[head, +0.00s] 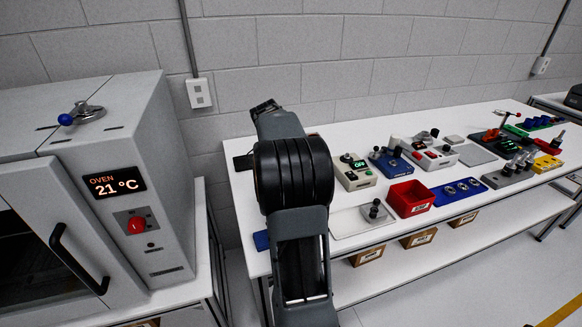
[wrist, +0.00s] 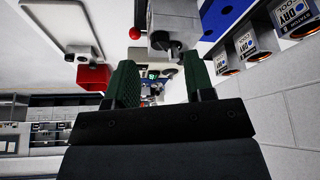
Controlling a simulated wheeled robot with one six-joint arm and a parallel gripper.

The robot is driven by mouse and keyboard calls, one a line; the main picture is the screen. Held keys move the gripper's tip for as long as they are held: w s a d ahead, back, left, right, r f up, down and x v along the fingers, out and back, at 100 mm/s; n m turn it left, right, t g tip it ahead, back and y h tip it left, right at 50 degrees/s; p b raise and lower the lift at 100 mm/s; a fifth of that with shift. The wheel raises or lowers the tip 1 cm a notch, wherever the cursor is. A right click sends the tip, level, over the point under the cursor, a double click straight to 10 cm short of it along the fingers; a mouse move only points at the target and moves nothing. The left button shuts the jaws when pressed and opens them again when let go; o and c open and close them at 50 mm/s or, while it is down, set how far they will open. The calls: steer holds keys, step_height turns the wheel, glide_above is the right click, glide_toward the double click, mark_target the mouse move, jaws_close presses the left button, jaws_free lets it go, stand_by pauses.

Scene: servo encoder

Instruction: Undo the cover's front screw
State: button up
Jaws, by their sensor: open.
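My gripper (wrist: 160,78) shows in the wrist view, with two green fingers spread apart and nothing held between them. A grey block (wrist: 172,18) with a dark knob lies just beyond the fingertips; I cannot tell whether they touch. A small green display (wrist: 152,74) shows farther off between the fingers. In the head view my own arm fills the middle and the gripper is hidden. I cannot make out the cover or its front screw for certain in either view.
On the white bench (head: 440,196) are a beige box with a green display (head: 352,172), a blue device (head: 392,163), a red bin (head: 409,198), a white tray (head: 350,222) and a blue strip (head: 457,204). The oven (head: 110,200) stands left. Labelled boxes (head: 420,238) sit underneath.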

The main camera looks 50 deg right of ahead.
steer(key=shift+x, duration=1.9)
steer(key=shift+c, duration=0.4)
jaws_close()
steer(key=n+t+b, duration=0.1)
steer(key=n+t, duration=0.1)
steer(key=n, duration=0.2)
steer(key=shift+s+n, duration=0.15)
steer(key=shift+n, duration=0.25)
steer(key=n+t, duration=0.1)
steer(key=n, duration=0.2)
steer(key=n+t+y, duration=0.1)
steer(key=n, duration=0.2)
steer(key=shift+s+d, duration=0.15)
steer(key=shift+o, duration=0.4)
jaws_free()
